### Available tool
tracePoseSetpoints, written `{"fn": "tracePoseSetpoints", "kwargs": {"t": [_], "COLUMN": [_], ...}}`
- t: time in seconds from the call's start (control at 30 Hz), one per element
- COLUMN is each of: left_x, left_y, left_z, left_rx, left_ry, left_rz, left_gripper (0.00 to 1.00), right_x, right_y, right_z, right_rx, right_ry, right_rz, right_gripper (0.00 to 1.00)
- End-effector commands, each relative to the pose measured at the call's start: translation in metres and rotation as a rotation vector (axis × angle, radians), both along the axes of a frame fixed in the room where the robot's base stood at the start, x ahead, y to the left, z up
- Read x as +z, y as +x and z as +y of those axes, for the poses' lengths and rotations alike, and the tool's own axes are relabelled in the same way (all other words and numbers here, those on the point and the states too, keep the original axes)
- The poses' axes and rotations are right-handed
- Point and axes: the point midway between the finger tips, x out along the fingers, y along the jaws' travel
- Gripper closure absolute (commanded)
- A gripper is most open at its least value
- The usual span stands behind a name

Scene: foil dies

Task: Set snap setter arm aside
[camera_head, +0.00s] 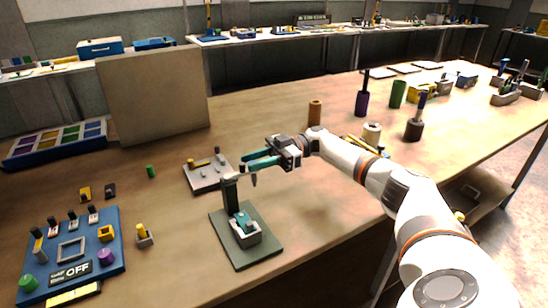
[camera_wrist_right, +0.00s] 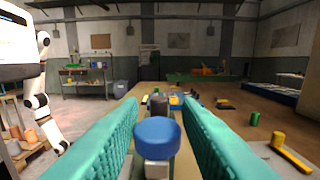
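The snap setter stands on a dark green base plate (camera_head: 262,252) near the front of the table. Its dark upright post (camera_head: 230,193) carries a short arm (camera_head: 241,177) at the top. A grey holder with a teal piece (camera_head: 243,222) sits on the plate below. My right gripper (camera_head: 247,160) has teal fingers spread apart, just above and behind the setter's arm. In the right wrist view a blue round knob (camera_wrist_right: 157,138) on a pale stem shows between the two fingers, with gaps beside it. My left gripper is not in view.
A grey tray with a yellow-handled tool (camera_head: 207,173) lies just behind the setter. A tan upright board (camera_head: 153,95) and a sorting tray (camera_head: 57,141) stand further back. Cylinders stand to the right.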

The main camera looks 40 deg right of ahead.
Motion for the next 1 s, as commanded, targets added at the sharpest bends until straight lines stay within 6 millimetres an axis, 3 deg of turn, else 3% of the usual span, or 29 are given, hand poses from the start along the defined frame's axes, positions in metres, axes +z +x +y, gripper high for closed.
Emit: {"fn": "tracePoseSetpoints", "kwargs": {"t": [0.2, 0.4, 1.0], "left_x": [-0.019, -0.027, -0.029], "left_y": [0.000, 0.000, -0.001], "left_z": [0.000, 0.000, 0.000], "left_rx": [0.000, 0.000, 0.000], "left_ry": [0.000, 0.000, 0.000], "left_rz": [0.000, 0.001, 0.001], "left_gripper": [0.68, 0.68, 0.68], "right_x": [-0.004, -0.002, -0.001], "right_y": [-0.009, -0.015, -0.017], "right_z": [-0.050, -0.073, -0.081], "right_rx": [-0.006, -0.002, 0.000], "right_ry": [0.001, 0.000, 0.000], "right_rz": [-0.002, -0.002, 0.001], "right_gripper": [0.69, 0.69, 0.69]}}
